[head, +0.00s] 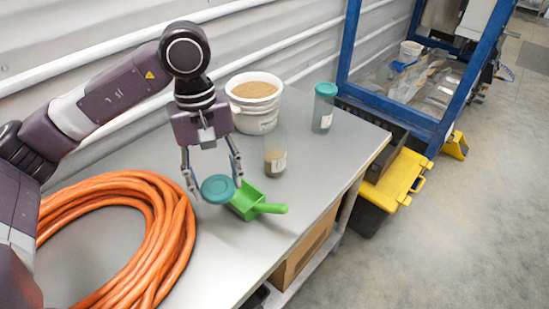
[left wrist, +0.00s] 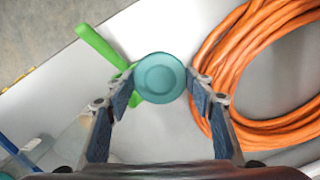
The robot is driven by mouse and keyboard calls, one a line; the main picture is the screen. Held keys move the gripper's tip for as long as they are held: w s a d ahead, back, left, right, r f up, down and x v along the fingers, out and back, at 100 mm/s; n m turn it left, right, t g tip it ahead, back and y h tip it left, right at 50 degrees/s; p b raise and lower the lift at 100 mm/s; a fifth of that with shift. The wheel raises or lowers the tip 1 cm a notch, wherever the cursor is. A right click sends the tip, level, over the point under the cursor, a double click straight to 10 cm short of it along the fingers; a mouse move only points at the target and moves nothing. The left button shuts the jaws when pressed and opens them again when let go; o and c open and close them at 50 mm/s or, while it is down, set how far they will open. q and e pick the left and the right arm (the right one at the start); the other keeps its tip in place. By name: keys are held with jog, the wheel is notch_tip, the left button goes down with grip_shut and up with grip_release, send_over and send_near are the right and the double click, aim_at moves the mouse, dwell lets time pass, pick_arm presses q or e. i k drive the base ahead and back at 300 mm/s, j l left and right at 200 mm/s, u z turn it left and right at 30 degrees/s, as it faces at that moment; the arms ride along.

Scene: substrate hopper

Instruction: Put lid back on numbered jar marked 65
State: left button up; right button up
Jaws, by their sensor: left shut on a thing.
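My left gripper (head: 215,190) is shut on a round teal lid (head: 218,187) and holds it above the table, left of the green scoop. In the left wrist view the lid (left wrist: 160,78) sits between the two fingertips. An open clear jar (head: 275,158) with brown material low inside and a pale label stands on the table, right of the gripper. A second clear jar (head: 324,112) wears a teal lid and stands farther back to the right. The numbers on the labels are too small to read. My right gripper is not in view.
A green scoop (head: 246,202) lies right beside the lid. A white bucket (head: 256,112) of tan material stands behind the open jar. A coiled orange hose (head: 175,235) covers the table's left. A yellow-and-black toolbox (head: 398,180) is beyond the table's right edge. The table's front right is clear.

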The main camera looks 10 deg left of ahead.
aim_at(273, 136)
jog(key=l+u, duration=0.25)
jog(key=l, duration=0.15)
jog(key=k+l+u, duration=0.1)
jog(key=l+u, duration=0.15)
jog(key=l, duration=0.15)
jog(key=k+l+u, duration=0.1)
jog(key=l+u, duration=0.2)
jog(key=l, duration=0.1)
